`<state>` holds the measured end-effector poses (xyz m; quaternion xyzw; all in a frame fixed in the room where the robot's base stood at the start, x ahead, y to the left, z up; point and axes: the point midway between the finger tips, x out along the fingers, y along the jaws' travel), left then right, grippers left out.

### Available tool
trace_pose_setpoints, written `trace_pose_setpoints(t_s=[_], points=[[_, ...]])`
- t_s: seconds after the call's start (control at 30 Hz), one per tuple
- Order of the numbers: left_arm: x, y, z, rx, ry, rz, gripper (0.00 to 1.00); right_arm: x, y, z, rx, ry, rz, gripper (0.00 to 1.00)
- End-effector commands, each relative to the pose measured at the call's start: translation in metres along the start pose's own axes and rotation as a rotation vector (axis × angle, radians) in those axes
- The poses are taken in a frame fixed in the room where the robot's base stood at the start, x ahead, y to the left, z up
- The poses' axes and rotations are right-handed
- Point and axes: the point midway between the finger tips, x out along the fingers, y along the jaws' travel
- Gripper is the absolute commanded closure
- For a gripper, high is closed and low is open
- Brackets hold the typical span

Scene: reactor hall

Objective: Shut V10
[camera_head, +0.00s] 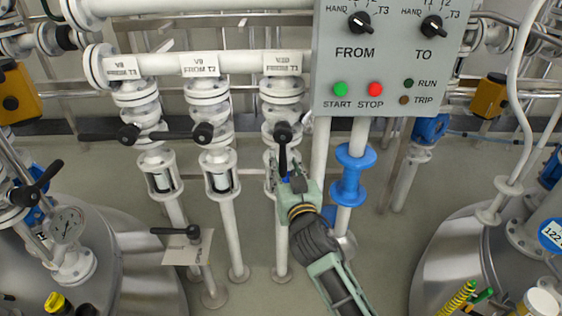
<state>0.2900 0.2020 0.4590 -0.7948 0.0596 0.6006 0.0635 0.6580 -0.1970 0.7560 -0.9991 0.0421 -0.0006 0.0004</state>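Valve V10 (283,132) is on the third white vertical pipe from the left, under a label reading V10 FROM T1 (282,62). Its black lever (283,155) points down, along the pipe. My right gripper (290,180) comes up from below and is at the lower end of this lever. I cannot tell whether it touches the lever, or whether its fingers are open or shut. The gripper hides part of the pipe below V10. My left gripper is not in view.
Valves V8 (129,134) and V9 (203,132) stand to the left, levers pointing left across their pipes. A control panel (390,60) hangs at upper right of V10. A blue pipe fitting (352,175) is close right of my gripper. Steel tanks stand at both lower sides.

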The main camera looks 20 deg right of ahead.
Motion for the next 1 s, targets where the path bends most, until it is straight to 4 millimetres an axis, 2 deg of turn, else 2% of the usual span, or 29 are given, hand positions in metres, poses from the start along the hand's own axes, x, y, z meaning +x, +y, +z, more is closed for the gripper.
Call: trace_pose_setpoints(t_s=[0.1,0.2,0.57,1.0], points=[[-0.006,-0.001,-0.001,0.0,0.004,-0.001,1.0,0.018,0.0,0.001,-0.002,0.001,0.0,0.64],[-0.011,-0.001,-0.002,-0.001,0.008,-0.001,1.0,0.028,0.0,0.001,-0.001,0.0,-0.001,0.64],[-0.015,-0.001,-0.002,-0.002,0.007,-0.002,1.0,0.035,0.0,0.001,-0.001,-0.001,-0.001,0.64],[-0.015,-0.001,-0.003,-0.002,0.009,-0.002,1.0,0.035,0.0,0.001,-0.001,-0.001,-0.001,1.0]])
